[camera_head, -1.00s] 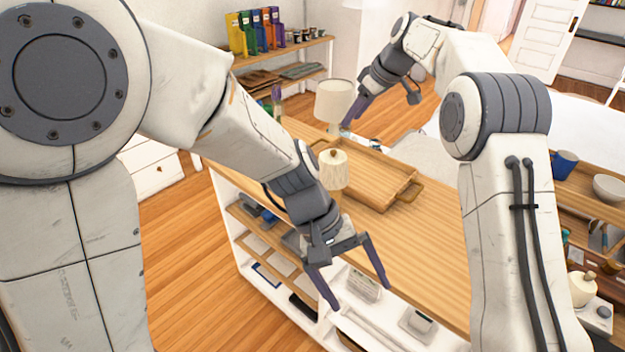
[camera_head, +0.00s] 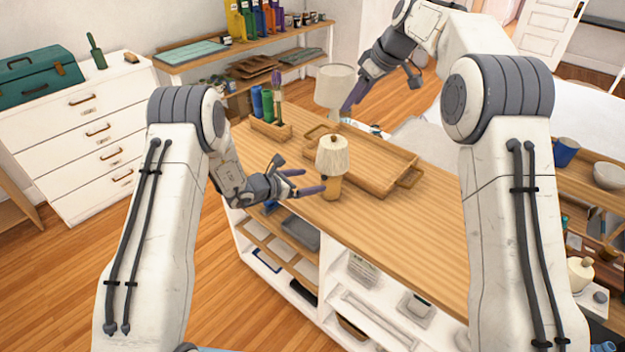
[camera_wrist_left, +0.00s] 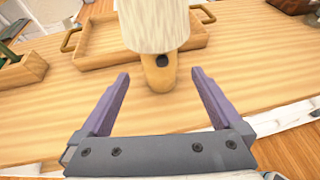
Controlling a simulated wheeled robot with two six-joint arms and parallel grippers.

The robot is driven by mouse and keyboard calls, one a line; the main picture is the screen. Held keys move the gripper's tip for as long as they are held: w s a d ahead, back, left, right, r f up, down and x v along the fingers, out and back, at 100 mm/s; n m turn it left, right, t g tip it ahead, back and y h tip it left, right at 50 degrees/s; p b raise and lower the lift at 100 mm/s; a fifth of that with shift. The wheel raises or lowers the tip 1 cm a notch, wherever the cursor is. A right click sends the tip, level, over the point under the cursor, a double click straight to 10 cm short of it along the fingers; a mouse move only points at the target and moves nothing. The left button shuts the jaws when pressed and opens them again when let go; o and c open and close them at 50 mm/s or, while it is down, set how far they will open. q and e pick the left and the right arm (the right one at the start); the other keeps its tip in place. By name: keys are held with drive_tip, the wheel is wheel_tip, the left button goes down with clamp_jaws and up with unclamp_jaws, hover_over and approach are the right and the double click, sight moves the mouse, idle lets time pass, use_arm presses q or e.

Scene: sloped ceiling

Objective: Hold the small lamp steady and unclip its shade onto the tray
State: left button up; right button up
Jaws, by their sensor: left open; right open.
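The small lamp (camera_head: 331,165) stands upright on the wooden counter, with a pale ribbed shade (camera_head: 332,155) on a wooden base (camera_head: 331,188). In the left wrist view the base (camera_wrist_left: 158,74) is ahead of and between my open fingers, and the shade (camera_wrist_left: 153,25) is above it, cut by the frame's top. My left gripper (camera_head: 308,181) is open beside the base, just left of it, apparently not touching. The wooden tray (camera_head: 375,185) lies behind the lamp; no shade lies in it. My right gripper (camera_head: 352,105) is open past the tray, near a larger white lamp.
The larger lamp (camera_head: 334,86) stands behind the tray. A wooden holder (camera_head: 270,131) with green and blue items stands left of the tray. The counter to the right of the small lamp is clear. A white dresser (camera_head: 85,135) stands at left.

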sight(331, 176)
use_arm(q)
drive_tip(key=x, duration=1)
drive_tip(key=shift+w+d, duration=0.15)
drive_tip(key=shift+c, duration=0.3)
